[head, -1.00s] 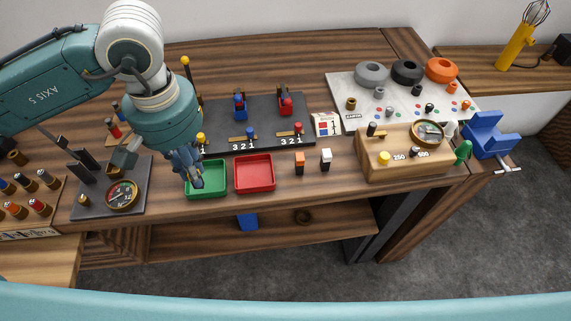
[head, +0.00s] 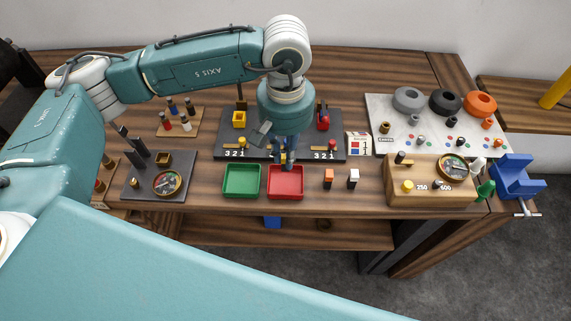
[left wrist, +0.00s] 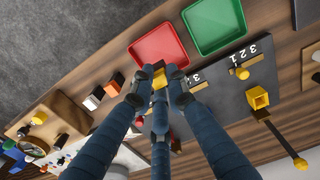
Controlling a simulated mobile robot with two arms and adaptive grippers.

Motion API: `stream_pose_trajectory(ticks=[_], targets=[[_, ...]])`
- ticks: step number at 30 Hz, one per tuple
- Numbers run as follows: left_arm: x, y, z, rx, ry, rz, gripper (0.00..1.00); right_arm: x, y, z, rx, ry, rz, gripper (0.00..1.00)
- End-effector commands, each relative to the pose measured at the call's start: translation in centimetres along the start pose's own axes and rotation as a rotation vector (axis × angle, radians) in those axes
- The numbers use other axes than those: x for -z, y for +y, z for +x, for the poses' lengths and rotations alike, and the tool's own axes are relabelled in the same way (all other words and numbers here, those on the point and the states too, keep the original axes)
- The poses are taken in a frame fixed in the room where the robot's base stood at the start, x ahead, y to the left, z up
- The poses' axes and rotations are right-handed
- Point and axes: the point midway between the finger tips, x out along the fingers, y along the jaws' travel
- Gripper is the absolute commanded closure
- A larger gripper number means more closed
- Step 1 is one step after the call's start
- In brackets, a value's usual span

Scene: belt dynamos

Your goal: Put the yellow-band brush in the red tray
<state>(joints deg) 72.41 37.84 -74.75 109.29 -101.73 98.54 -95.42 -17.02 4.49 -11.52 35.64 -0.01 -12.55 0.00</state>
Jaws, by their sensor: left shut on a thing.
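My left gripper (head: 287,163) is shut on a small piece with a yellow band, the yellow-band brush. In the left wrist view the brush (left wrist: 160,83) shows yellow between the fingertips (left wrist: 160,76), and the fingers hide much of it. The red tray (head: 286,196) lies on the bench, looking empty; it also shows in the left wrist view (left wrist: 137,50). In the head view the fingertips overlap the red tray's back edge, seemingly above it. I cannot tell the exact height. My right gripper is not in view.
A green tray (head: 241,196) lies just left of the red one. An orange-topped block (head: 328,178) and a white-topped block (head: 353,178) stand to the right. A dark numbered board (head: 225,143) is behind the trays. A wooden gauge block (head: 430,195) is farther right.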

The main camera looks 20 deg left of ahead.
Motion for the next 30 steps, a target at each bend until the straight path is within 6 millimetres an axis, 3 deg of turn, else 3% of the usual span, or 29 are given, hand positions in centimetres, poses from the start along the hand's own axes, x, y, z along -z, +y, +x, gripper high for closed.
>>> stream_pose_trajectory(ticks=[15, 29, 30], targets=[[0.0, 0.0, 6.1, 0.001, -0.001, 0.001, 1.0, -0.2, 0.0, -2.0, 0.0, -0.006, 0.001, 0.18], [0.0, 0.0, 6.9, 0.0, 0.001, 0.001, 1.0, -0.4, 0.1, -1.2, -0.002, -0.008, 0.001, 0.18], [0.0, 0.0, 6.7, 0.0, 0.001, 0.0, 0.78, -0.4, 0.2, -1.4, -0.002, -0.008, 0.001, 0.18]])
